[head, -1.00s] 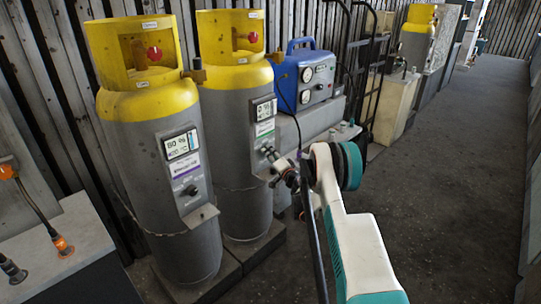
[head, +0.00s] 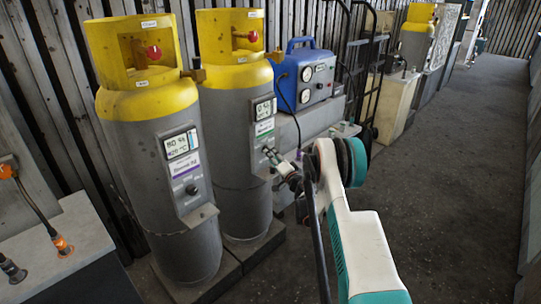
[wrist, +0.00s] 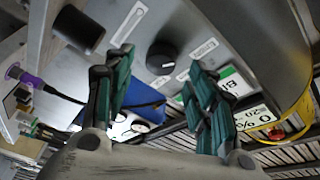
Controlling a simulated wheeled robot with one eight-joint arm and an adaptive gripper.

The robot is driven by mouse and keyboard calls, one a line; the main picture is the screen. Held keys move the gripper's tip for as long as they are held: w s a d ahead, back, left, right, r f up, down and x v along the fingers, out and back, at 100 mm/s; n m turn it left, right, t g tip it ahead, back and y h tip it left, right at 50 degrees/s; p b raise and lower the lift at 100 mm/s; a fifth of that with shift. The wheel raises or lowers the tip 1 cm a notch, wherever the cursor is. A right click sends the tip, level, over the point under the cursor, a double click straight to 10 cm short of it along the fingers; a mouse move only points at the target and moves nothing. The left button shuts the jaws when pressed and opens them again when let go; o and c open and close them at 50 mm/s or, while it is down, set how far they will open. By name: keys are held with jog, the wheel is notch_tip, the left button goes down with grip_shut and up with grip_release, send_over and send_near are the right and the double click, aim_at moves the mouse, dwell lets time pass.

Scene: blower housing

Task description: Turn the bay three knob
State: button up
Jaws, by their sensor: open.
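Two grey cylinders with yellow collars stand at the left in the head view, the near one (head: 150,160) and the far one (head: 228,130). Each has a panel with a display. The near one's black knob (head: 191,190) sits below a purple label. My gripper (head: 273,158) is at the far cylinder's panel, which has a green label, and largely hides its lower part. In the wrist view a black round knob (wrist: 163,57) with a white mark lies ahead between the open fingertips (wrist: 157,66), with no visible contact. I cannot read which bay it is.
A blue machine with gauges (head: 304,75) stands on a grey block right of the cylinders. A black hand truck (head: 370,80) is behind it. Small shelves jut from below the panels, one on the near cylinder (head: 199,216). The dark floor (head: 450,170) at right is clear.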

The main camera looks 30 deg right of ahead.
jog(key=s, duration=0.9)
jog(key=shift+s+d+f, duration=0.15)
jog(key=shift+d+f, duration=0.05)
jog(key=shift+f, duration=0.2)
jog(key=shift+r, duration=0.1)
